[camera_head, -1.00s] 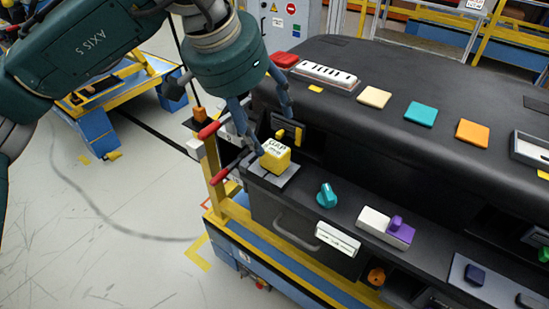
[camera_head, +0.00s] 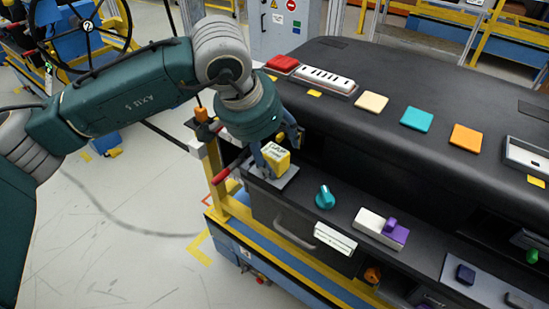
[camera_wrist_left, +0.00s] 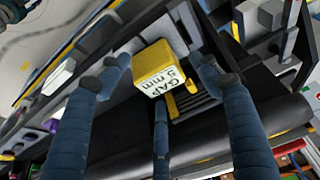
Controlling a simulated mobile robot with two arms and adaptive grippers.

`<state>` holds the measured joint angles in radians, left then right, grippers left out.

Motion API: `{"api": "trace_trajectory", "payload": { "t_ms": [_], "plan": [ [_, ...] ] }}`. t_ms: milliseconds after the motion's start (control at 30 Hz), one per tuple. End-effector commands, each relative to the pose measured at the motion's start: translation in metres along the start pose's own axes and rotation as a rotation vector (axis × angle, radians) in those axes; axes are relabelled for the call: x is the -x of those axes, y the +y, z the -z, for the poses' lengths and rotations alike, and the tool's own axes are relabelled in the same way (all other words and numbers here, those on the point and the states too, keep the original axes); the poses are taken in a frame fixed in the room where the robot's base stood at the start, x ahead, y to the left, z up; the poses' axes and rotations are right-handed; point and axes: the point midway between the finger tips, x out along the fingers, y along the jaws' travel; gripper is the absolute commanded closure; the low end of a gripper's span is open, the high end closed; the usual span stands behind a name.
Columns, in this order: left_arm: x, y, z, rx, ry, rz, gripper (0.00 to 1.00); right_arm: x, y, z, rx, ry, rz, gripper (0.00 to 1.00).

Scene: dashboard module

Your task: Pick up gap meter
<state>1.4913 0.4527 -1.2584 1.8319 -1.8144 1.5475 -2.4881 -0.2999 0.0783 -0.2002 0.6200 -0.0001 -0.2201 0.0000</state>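The gap meter (camera_head: 279,160) is a small yellow block with a white face on a grey pad at the near-left corner of the dashboard module. In the left wrist view, the gap meter (camera_wrist_left: 158,68) shows the lettering "GAP 5 mm". My left gripper (camera_head: 274,158) is right at the gap meter, with blue fingers reaching down beside it. In the left wrist view, my left gripper (camera_wrist_left: 165,75) is open, its fingers spread, with the block between the tips and space on both sides. My right gripper is not in view.
On the black dashboard module (camera_head: 450,150), a teal knob (camera_head: 325,196) and a white-and-purple switch (camera_head: 381,229) sit right of the gap meter. A red-ended handle (camera_head: 228,169) and yellow frame post (camera_head: 214,180) stand close left. Open floor lies left.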

Motion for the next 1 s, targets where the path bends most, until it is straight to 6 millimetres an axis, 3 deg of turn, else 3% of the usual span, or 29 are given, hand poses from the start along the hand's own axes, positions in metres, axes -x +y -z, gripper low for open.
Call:
{"api": "trace_trajectory", "payload": {
  "t_ms": [33,200,267,667,867,1000],
  "plan": [
    [0.000,0.000,0.000,0.000,0.000,0.000,0.50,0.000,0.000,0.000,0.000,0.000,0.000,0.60],
    [0.000,0.000,0.000,0.000,0.000,0.000,0.84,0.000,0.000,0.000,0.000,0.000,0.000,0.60],
    [0.001,0.000,0.000,0.000,0.001,0.000,0.89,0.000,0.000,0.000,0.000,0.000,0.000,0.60],
    [0.011,0.000,0.005,0.000,0.003,0.002,0.90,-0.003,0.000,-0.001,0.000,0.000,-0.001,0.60],
    [0.043,0.000,0.019,0.000,0.006,0.003,0.90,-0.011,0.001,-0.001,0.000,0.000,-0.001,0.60],
    [0.080,0.000,0.035,-0.001,0.008,0.003,0.90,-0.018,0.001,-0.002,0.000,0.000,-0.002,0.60]
  ]
}}
